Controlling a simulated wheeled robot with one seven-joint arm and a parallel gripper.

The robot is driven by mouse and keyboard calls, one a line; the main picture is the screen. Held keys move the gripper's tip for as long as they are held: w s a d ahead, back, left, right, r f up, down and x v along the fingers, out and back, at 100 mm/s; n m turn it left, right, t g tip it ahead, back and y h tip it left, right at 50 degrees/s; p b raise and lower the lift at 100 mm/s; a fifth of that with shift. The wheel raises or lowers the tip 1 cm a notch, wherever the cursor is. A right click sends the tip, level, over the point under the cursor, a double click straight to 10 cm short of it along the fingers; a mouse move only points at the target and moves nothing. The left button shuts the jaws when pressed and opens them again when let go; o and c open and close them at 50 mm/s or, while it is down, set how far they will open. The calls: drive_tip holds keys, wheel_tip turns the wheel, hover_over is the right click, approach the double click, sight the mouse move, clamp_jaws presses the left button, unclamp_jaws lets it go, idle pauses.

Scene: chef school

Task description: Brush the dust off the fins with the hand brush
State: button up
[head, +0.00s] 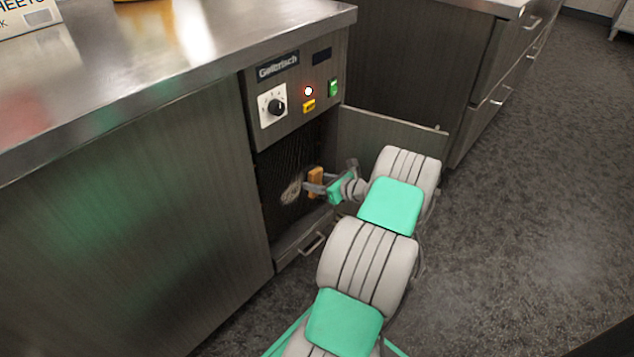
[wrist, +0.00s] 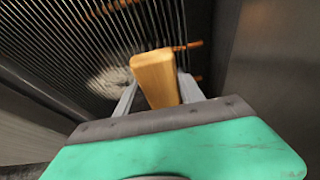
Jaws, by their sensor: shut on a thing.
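The fins (head: 288,170) are a dark upright grille in the open compartment below the control panel. They fill the upper left of the wrist view (wrist: 60,40). A pale grey dust patch (head: 291,191) lies on the fins; in the wrist view it shows (wrist: 108,82) just left of the brush. My gripper (head: 318,187) is shut on the wooden hand brush (head: 315,180), seen in the wrist view as a light wooden block (wrist: 156,76) between the fingers. The brush is at the fins, right of the dust. Its bristles are hidden, so contact cannot be told.
An open door panel (head: 385,145) stands right of the compartment, close to my arm. A drawer with a handle (head: 312,244) is below. Copper-coloured pipe ends (wrist: 188,45) show right of the fins.

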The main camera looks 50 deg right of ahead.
sight(291, 188)
drive_tip(key=a+p, duration=0.2)
drive_tip(key=a, duration=0.1)
drive_tip(key=shift+a+r+p, duration=0.25)
drive_tip(key=shift+r+p, duration=0.05)
drive_tip(key=shift+p, duration=0.1)
drive_tip(key=shift+a+f, duration=0.2)
drive_tip(key=shift+a, duration=0.2)
drive_tip(key=shift+s+a+r+p, duration=0.1)
drive_tip(key=shift+a+r+p, duration=0.05)
drive_tip(key=shift+a+p, duration=0.9)
drive_tip(key=shift+s+a+f+p, duration=0.15)
drive_tip(key=shift+a+p, duration=0.3)
drive_tip(key=shift+a, duration=0.5)
drive_tip(key=shift+a+p, duration=1.1)
drive_tip(key=shift+a, duration=0.8)
drive_tip(key=shift+r+p, duration=0.85)
drive_tip(key=shift+r, duration=0.1)
drive_tip(key=shift+d+f+b, duration=0.2)
drive_tip(key=shift+d+b, duration=0.25)
drive_tip(key=shift+d, duration=0.25)
drive_tip(key=shift+w+d+r+b, duration=0.15)
drive_tip(key=shift+d+b, duration=0.15)
drive_tip(key=shift+d, duration=0.5)
drive_tip(key=shift+w+d+f+b, duration=0.1)
drive_tip(key=shift+d+b, duration=0.15)
drive_tip(key=shift+d, duration=0.5)
drive_tip(key=shift+d+b, duration=1.8)
drive_tip(key=shift+d, duration=1.7)
drive_tip(key=shift+s+d, duration=0.1)
drive_tip(key=shift+d, duration=0.2)
